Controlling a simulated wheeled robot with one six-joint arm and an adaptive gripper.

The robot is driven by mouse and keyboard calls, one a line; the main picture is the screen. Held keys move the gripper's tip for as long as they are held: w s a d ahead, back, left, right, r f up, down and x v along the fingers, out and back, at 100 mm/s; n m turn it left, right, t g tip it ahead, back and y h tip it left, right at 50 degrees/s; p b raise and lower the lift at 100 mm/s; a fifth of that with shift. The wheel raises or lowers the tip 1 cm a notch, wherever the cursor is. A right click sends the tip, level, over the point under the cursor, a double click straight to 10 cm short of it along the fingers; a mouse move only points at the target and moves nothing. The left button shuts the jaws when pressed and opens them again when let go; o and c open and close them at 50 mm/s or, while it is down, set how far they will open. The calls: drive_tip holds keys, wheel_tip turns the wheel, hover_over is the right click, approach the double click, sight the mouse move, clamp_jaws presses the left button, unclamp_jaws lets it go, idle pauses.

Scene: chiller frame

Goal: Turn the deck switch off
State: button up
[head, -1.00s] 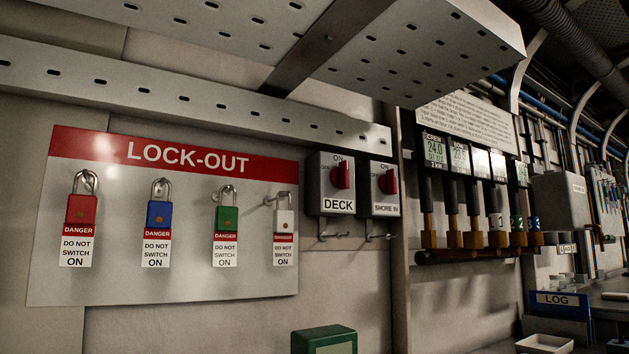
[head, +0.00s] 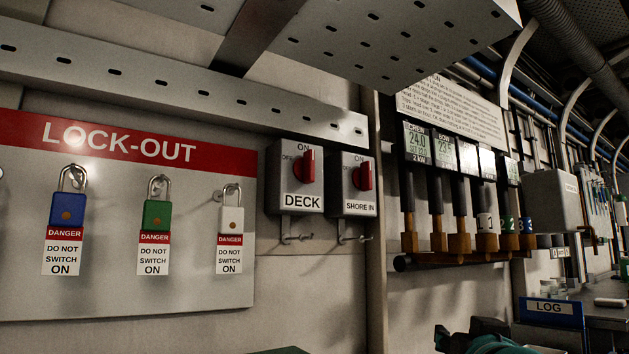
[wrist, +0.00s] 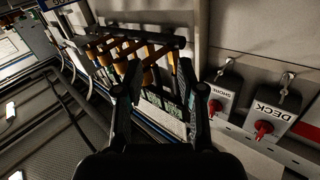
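The DECK switch is a grey box (head: 276,180) with a red knob (head: 306,168) on the wall, left of the SHORE IN switch (head: 352,190). Its knob stands upright, toward the ON mark. In the wrist view the DECK switch (wrist: 277,108) appears upside down at the right, with its red knob (wrist: 263,129) facing out. My gripper (wrist: 158,72) is open and empty in the wrist view. Its two dark fingers stand apart, to the left of both switches and in front of the gauges and valves. No finger touches the DECK knob.
The LOCK-OUT board (head: 110,300) with hanging padlocks is left of the switches. Hooks (head: 297,238) stick out below them. A perforated metal tray (head: 400,40) overhangs above. Valves and gauges (head: 460,240) stand to the right.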

drive_tip(key=w+a+r+n+t+y, duration=0.1)
drive_tip(key=a+r+n+t+y, duration=0.3)
drive_tip(key=r, duration=1)
drive_tip(key=n+g+y, duration=0.3)
drive_tip(key=n+y, duration=0.3)
drive_tip(key=y, duration=0.5)
approach(313, 164)
drive_tip(key=p+x, duration=0.2)
drive_tip(key=x, duration=0.7)
drive_tip(key=shift+c, duration=0.2)
clamp_jaws()
